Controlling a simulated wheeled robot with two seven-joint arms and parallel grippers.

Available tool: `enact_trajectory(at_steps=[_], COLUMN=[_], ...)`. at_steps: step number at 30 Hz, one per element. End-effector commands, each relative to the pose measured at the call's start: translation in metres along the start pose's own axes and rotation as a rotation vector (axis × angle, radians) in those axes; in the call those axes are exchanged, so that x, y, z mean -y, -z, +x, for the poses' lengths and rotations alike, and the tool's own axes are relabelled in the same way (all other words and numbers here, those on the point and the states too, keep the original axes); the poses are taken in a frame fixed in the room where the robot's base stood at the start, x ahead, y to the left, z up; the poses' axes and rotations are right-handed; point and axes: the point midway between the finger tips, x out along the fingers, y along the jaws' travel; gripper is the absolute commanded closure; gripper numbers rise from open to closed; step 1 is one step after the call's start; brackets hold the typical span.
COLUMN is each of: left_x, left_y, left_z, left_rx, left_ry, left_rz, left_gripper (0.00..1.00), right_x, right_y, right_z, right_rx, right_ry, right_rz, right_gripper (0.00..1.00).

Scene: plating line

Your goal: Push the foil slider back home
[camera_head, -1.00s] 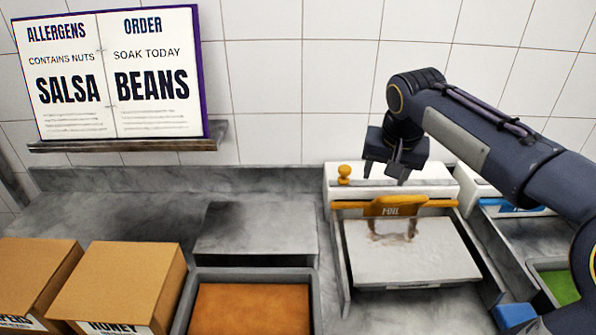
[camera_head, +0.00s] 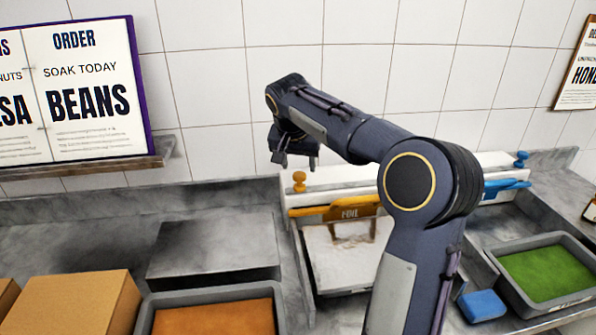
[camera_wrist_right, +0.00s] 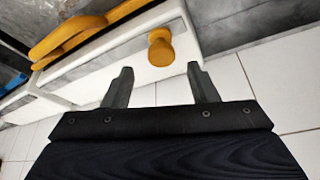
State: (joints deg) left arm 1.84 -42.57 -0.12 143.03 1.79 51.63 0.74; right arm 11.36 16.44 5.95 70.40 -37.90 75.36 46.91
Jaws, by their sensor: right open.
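The foil dispenser is a white housing (camera_head: 340,177) with an orange FOIL bar (camera_head: 350,208) along its front and a sheet of foil (camera_head: 345,255) below it. The slider, an orange knob (camera_head: 299,181), stands at the left end of the housing's top. My right gripper (camera_head: 294,158) is open and empty just above the knob in the head view. In the right wrist view the knob (camera_wrist_right: 161,47) lies ahead of my open fingertips (camera_wrist_right: 160,72), lined up with the gap between them and apart from both. My left gripper is out of view.
A similar dispenser with a blue knob (camera_head: 521,159) stands to the right. A blue block (camera_head: 482,305) and a green-filled tray (camera_head: 546,275) are at front right. The tiled wall is close behind. A raised grey slab (camera_head: 215,245) lies to the left.

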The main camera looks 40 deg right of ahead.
Motion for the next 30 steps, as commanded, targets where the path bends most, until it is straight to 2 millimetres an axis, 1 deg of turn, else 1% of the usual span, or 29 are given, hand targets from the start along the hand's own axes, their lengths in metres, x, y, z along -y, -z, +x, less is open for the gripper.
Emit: enact_trajectory(at_steps=[1,3,7,11,18,30], left_x=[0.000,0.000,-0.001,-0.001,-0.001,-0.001], left_y=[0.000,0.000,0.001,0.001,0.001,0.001], left_z=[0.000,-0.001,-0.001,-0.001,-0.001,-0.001], left_rx=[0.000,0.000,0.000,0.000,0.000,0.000], left_ry=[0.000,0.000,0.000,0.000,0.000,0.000], left_rz=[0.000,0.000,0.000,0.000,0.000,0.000], left_gripper=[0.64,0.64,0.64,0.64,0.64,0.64], right_x=[0.000,-0.001,0.000,0.000,0.000,0.000], right_y=[-0.001,-0.001,-0.001,0.000,0.000,0.000], right_z=[0.009,0.020,0.033,0.039,0.040,0.040], right_rx=[0.003,0.003,0.002,0.001,0.000,0.000], right_ry=[-0.003,-0.002,0.000,0.001,0.002,0.002], right_rz=[-0.001,-0.001,-0.002,-0.001,-0.002,-0.002], right_gripper=[0.47,0.47,0.47,0.47,0.47,0.99])
